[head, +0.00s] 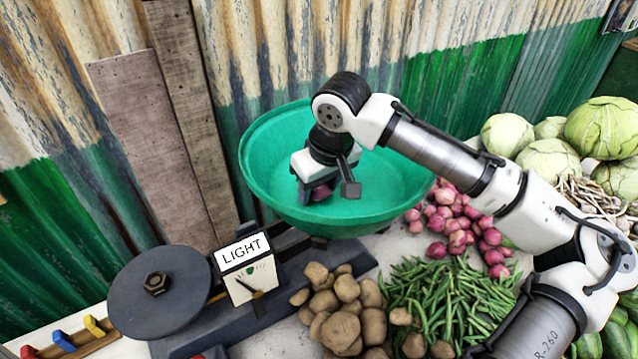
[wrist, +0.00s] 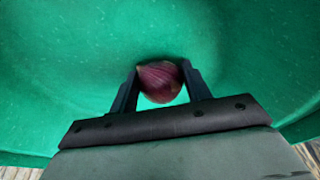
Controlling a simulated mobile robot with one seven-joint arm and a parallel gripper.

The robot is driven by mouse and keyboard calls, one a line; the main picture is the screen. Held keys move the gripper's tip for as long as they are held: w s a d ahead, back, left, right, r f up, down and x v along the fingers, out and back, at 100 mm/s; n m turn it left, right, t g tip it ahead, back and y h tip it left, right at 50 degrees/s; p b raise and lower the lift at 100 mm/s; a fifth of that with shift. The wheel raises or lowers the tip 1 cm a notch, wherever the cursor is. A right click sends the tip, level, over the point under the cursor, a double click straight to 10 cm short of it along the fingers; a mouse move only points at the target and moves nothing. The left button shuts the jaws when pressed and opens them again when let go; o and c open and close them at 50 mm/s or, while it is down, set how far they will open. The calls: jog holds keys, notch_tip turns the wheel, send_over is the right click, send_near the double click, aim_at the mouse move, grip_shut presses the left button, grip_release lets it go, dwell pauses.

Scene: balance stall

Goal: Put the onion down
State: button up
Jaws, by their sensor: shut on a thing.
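A red-purple onion (wrist: 160,82) sits between the two fingers of my gripper (wrist: 160,88) in the wrist view, with the green bowl around it. In the head view the onion (head: 320,192) shows partly under my gripper (head: 318,186), which reaches down inside the green pan (head: 262,165) of the balance. My gripper is shut on the onion. Whether the onion touches the pan's floor, I cannot tell. The pan looks otherwise empty, though my wrist hides part of it.
The balance's sign (head: 240,252) reads LIGHT, beside a dark round plate (head: 160,290) with a nut (head: 156,283) on it. Potatoes (head: 340,331), green beans (head: 435,295), a pile of onions (head: 455,215) and cabbages (head: 548,160) lie close by. Corrugated metal stands behind the pan.

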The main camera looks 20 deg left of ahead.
jog(key=shift+f, duration=0.1)
jog(key=o, duration=1)
jog(key=shift+o, duration=0.2)
jog(key=b+v, duration=0.2)
jog(key=v, duration=1)
